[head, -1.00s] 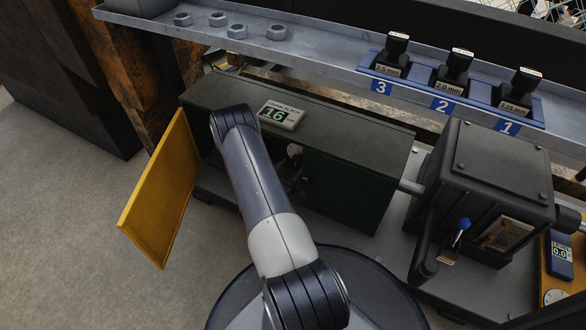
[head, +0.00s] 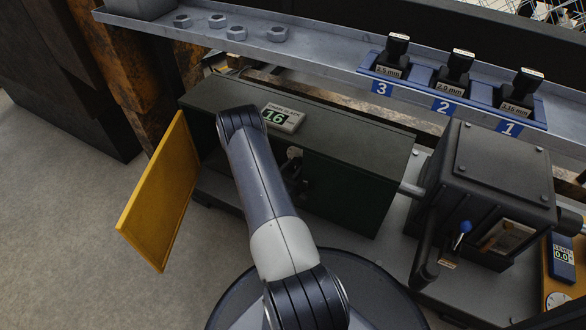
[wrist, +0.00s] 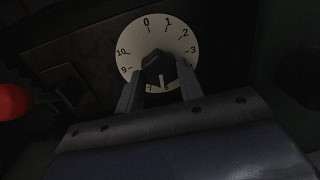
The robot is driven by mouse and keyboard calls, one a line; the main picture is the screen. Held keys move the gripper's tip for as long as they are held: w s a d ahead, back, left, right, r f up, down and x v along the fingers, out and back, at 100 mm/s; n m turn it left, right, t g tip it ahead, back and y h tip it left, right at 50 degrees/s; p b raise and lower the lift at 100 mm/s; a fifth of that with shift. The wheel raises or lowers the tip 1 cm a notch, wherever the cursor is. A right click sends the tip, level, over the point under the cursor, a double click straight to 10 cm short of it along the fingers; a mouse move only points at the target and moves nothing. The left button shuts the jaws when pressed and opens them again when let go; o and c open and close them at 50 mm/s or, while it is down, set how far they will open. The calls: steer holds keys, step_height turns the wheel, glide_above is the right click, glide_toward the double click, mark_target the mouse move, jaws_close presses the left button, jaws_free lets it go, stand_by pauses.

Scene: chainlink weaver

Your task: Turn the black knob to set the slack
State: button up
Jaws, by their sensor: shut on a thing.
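The black knob (wrist: 158,68) sits at the centre of a white numbered dial (wrist: 135,58) in the wrist view. The dial shows 0, 1, 2, 3 and 9, 10; its lower part is hidden by my gripper. My gripper (wrist: 160,88) is shut on the knob, one finger at each side. In the head view my arm reaches into the open dark green cabinet (head: 350,180), and the knob and most of the gripper are hidden there. A small display (head: 282,118) on top of the cabinet reads 16.
The yellow door (head: 160,195) stands open at the cabinet's left. A red round thing (wrist: 12,100) is at the wrist view's left edge. A shelf behind holds several nuts (head: 237,32) and a blue rack (head: 440,103) of labelled black pieces. A dark machine box (head: 495,180) stands at right.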

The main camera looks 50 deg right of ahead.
steer(key=shift+m, duration=2.2)
steer(key=shift+c, duration=0.2)
steer(key=o, duration=1)
steer(key=shift+a+r, duration=0.15)
steer(key=shift+a, duration=0.35)
steer(key=s+a+p, duration=0.2)
steer(key=a+p, duration=0.1)
steer(key=a, duration=0.6)
steer(key=shift+a, duration=0.3)
steer(key=shift+d, duration=0.1)
